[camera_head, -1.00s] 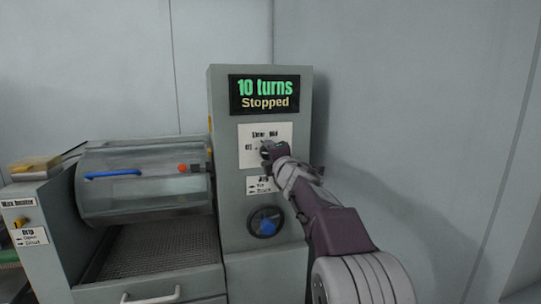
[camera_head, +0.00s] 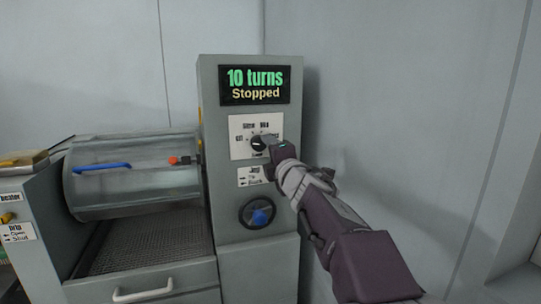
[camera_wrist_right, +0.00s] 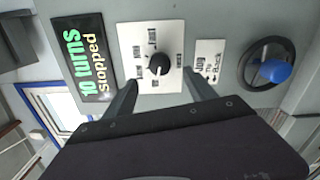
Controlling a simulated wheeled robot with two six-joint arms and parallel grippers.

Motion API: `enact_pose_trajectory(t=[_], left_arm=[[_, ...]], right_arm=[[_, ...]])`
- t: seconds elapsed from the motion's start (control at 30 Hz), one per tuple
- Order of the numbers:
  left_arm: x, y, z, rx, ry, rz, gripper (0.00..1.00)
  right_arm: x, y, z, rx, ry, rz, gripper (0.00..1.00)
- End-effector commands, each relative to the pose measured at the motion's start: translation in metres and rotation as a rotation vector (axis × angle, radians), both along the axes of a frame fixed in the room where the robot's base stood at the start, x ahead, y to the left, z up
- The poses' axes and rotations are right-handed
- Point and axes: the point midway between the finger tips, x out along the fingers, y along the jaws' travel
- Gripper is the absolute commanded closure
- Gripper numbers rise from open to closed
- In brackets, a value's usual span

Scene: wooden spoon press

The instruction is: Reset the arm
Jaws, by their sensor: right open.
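My right gripper (camera_head: 266,143) is in front of the grey control column (camera_head: 225,200), beside the black dial (camera_head: 257,143) on its white label plate. In the right wrist view the gripper (camera_wrist_right: 160,88) has its two fingers spread apart, with the dial (camera_wrist_right: 158,64) beyond and between them and nothing held. The screen (camera_head: 254,85) above reads "10 turns Stopped". A blue-knobbed handwheel (camera_head: 259,214) sits below the jog label. My left gripper does not show.
A clear drum (camera_head: 130,177) with a blue handle (camera_head: 102,167) and an orange-tipped latch (camera_head: 181,160) stands left of the column, above a mesh tray (camera_head: 150,240). A drawer handle (camera_head: 142,291) sticks out below. Bare wall (camera_head: 400,90) lies to the right.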

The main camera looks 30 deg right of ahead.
Motion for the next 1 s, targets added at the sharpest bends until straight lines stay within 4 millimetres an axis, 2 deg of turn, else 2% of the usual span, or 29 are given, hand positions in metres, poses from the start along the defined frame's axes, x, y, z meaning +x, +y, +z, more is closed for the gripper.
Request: enact_pose_trajectory(t=[0.47, 0.53, 0.57, 0.6, 0.67, 0.7, 0.77, 0.8, 0.87, 0.9, 0.97, 1.0], left_arm=[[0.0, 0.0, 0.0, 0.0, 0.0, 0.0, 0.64], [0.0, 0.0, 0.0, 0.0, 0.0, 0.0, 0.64], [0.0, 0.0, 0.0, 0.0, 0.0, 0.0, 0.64], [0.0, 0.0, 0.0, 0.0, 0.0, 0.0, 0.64], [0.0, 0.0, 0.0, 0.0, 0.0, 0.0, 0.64], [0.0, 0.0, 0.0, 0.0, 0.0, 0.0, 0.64], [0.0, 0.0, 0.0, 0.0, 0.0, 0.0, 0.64], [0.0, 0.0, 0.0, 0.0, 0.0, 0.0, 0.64], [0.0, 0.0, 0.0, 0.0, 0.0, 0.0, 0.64], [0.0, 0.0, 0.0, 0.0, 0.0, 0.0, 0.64], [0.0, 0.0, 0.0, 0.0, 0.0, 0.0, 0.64], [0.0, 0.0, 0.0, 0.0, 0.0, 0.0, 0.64]], right_arm=[[-0.001, 0.0, -0.001, 0.0, 0.001, 0.0, 0.35], [0.003, 0.009, -0.001, 0.0, 0.002, 0.02, 0.35], [0.007, 0.019, -0.003, 0.002, 0.005, 0.042, 0.35], [0.015, 0.037, -0.01, 0.007, 0.018, 0.081, 0.35], [0.027, 0.068, -0.04, 0.051, 0.07, 0.146, 0.35], [0.031, 0.088, -0.071, 0.119, 0.121, 0.173, 0.35], [0.031, 0.11, -0.125, 0.268, 0.217, 0.167, 0.35], [0.025, 0.121, -0.161, 0.378, 0.284, 0.141, 0.35], [0.01, 0.134, -0.214, 0.542, 0.389, 0.074, 0.35], [-0.004, 0.141, -0.248, 0.645, 0.46, 0.014, 0.35], [-0.03, 0.149, -0.294, 0.788, 0.556, -0.09, 0.35], [-0.05, 0.153, -0.32, 0.873, 0.615, -0.167, 0.35]])
